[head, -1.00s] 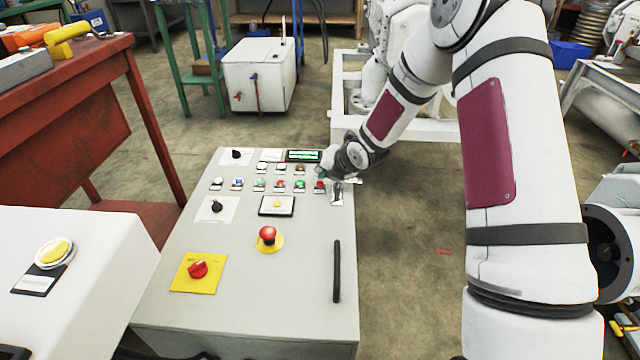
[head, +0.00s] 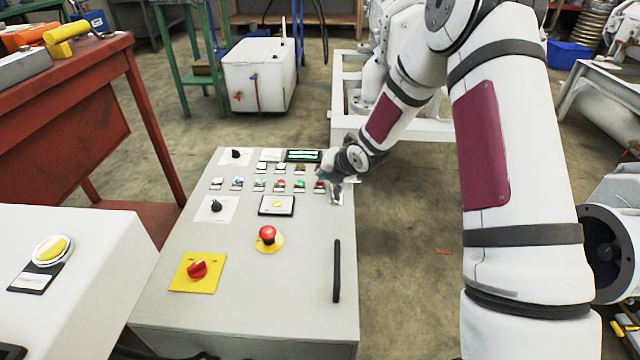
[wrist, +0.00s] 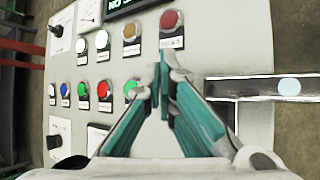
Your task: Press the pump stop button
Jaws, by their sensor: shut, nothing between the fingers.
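A grey control panel (head: 290,300) carries two rows of small buttons; their labels are too small to read, so I cannot tell which is the pump stop. The lower row has a red button (wrist: 103,89) and a green button (wrist: 130,88). A red button at that row's right end (head: 320,187) shows in the head view; my fingers hide that place in the wrist view. The upper row ends in a red button (wrist: 170,19). My gripper (wrist: 163,62) is shut and empty, its teal fingers over the right end of the rows. Contact cannot be told.
A red mushroom button (head: 267,233), a red rotary switch (head: 197,269) on a yellow plate and a black handle (head: 337,270) lie nearer on the panel. A lit display (head: 303,155) is at its far edge. A white box with a yellow button (head: 50,248) stands left.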

